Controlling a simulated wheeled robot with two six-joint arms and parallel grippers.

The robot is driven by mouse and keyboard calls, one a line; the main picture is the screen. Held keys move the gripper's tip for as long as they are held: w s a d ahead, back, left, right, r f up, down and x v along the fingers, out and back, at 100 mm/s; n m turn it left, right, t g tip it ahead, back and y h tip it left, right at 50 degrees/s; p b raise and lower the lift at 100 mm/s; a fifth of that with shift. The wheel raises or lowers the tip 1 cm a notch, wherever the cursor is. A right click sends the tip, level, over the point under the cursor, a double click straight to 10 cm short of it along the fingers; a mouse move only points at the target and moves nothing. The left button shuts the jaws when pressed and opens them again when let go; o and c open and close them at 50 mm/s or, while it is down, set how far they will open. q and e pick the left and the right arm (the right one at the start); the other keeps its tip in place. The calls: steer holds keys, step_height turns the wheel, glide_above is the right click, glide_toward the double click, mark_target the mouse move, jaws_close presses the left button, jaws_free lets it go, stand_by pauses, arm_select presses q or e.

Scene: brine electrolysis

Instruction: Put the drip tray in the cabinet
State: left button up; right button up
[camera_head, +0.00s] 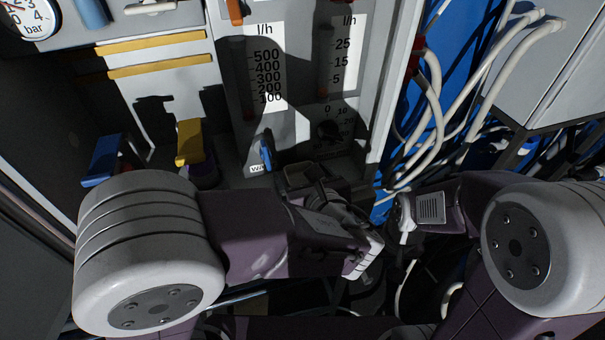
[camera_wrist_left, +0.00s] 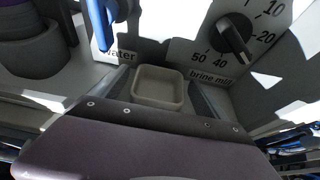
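The drip tray is a small, square, shallow beige tray (camera_wrist_left: 158,87), empty, in the middle of the left wrist view. Grey fingers of my left gripper (camera_wrist_left: 160,92) lie close against its left and right sides, and the gripper looks shut on it. In the head view the tray (camera_head: 302,177) shows dark in shadow at the end of my left gripper (camera_head: 303,187), in front of the panel's lower part. My right gripper (camera_head: 404,218) is low, right of centre; its fingers are too unclear to read. I cannot tell which enclosure is the cabinet.
A grey panel with l/h scales (camera_head: 266,75) and a dark knob (camera_head: 330,130) stands close ahead. Blue (camera_head: 103,160) and yellow (camera_head: 190,142) handles are at its left. White hoses (camera_head: 435,105) hang at the right, beside a pale box (camera_head: 550,60).

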arm_select(q)
steer(key=shift+r, duration=0.15)
steer(key=shift+s+d+r, duration=0.1)
steer(key=shift+s+r, duration=0.05)
steer(key=shift+s, duration=0.1)
steer(key=v, duration=1.1)
steer(key=shift+s, duration=0.25)
steer(key=shift+r, duration=0.1)
